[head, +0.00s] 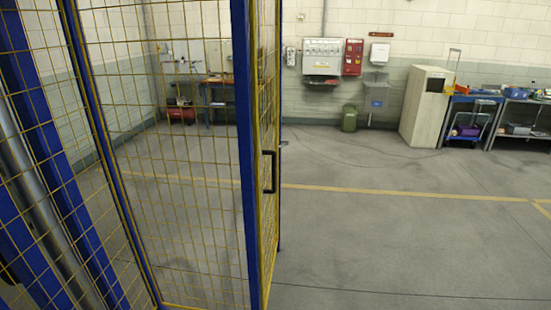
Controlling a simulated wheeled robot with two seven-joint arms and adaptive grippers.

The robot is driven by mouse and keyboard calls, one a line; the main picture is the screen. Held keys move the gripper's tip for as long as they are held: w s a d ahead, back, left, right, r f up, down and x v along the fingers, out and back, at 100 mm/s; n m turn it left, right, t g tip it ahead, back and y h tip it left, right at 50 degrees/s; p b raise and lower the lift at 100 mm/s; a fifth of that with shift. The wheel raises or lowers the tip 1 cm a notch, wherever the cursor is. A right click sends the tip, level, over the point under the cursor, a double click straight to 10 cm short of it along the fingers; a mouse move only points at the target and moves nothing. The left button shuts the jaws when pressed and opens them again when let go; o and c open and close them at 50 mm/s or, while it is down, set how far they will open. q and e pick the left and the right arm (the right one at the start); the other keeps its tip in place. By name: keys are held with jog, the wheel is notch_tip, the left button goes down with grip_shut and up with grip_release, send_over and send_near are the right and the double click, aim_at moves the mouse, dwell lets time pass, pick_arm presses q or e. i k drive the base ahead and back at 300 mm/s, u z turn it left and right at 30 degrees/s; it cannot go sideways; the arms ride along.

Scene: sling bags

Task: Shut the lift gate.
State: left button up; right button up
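The lift gate (267,130) is a narrow yellow mesh panel seen almost edge-on, just right of a blue post (246,150). A dark handle (269,172) sits on the gate at mid-height. The gate appears to stand swung away from me, at an angle to the mesh cage on the left. Its lower end runs toward the bottom of the head view. Neither of my grippers is in the head view.
A yellow mesh cage panel (185,190) with blue posts fills the left side. Open grey floor (390,240) with a yellow line lies to the right. A beige cabinet (425,107), a green bin (349,118) and workbenches stand far off along the wall.

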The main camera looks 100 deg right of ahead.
aim_at(274, 188)
jog(key=z, duration=3.9)
jog(key=k, duration=0.55)
jog(key=z, duration=1.3)
jog(key=i, duration=2.3)
jog(key=u, duration=1.2)
jog(key=i, duration=0.95)
jog(key=u, duration=1)
